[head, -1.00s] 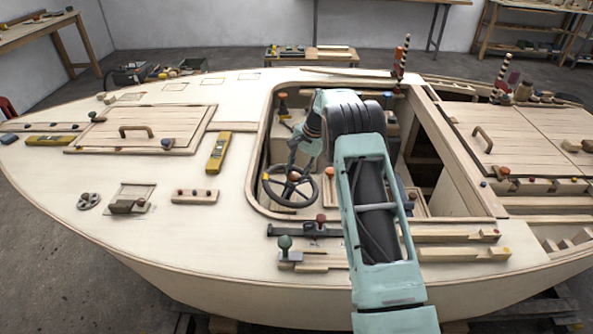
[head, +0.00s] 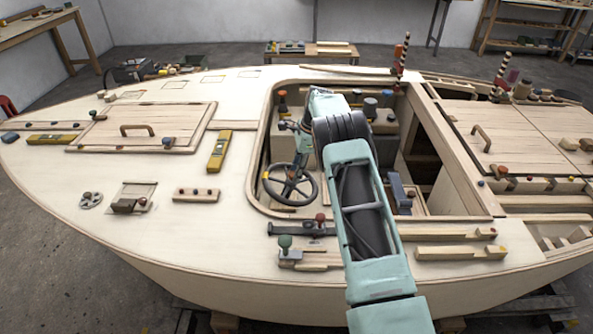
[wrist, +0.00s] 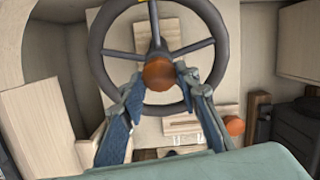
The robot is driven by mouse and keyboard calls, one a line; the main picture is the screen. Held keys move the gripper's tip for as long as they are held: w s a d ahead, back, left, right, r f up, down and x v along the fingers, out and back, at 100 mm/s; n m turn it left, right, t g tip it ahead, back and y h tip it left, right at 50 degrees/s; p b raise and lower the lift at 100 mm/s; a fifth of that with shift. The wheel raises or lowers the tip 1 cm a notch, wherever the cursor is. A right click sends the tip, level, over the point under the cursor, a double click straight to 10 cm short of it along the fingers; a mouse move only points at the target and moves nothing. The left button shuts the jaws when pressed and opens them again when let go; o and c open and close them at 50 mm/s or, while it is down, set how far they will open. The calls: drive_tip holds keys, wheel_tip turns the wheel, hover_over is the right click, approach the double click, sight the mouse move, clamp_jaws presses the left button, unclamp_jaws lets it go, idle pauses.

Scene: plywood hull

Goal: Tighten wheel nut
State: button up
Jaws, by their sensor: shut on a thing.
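The dark steering wheel (head: 313,190) stands in the open cockpit, its rim and spokes clear in the head view. The wheel also fills the upper part of the wrist view (wrist: 97,46). The orange-brown wheel nut (wrist: 158,73) sits at the hub. My gripper (wrist: 160,76) has one finger on each side of the nut and is shut on it. In the head view my gripper (head: 297,160) is small above the hub, and the nut is hard to make out there.
The cockpit coaming (head: 256,150) surrounds the wheel closely. A dark clamp-like bar (head: 300,229) and a green-knobbed block (head: 286,246) lie on the near deck. A yellow level (head: 219,150) lies left of the opening.

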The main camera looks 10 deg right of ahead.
drive_tip(key=m, duration=0.4)
drive_tip(key=shift+w+d+r+m, duration=0.1)
drive_tip(key=shift+w+r+m, duration=0.1)
drive_tip(key=shift+m, duration=0.1)
drive_tip(key=m, duration=0.4)
drive_tip(key=shift+m+g, duration=0.3)
drive_tip(key=m, duration=0.4)
drive_tip(key=shift+s+y, duration=0.1)
drive_tip(key=shift+y, duration=0.2)
drive_tip(key=shift+r+m+b, duration=0.1)
drive_tip(key=shift+m+b, duration=0.3)
drive_tip(key=shift+m, duration=1.9)
drive_tip(key=o, duration=1.1)
drive_tip(key=shift+r, duration=0.1)
drive_tip(key=shift+o, duration=0.3)
drive_tip(key=shift+f, duration=0.2)
drive_tip(key=shift+s, duration=0.15)
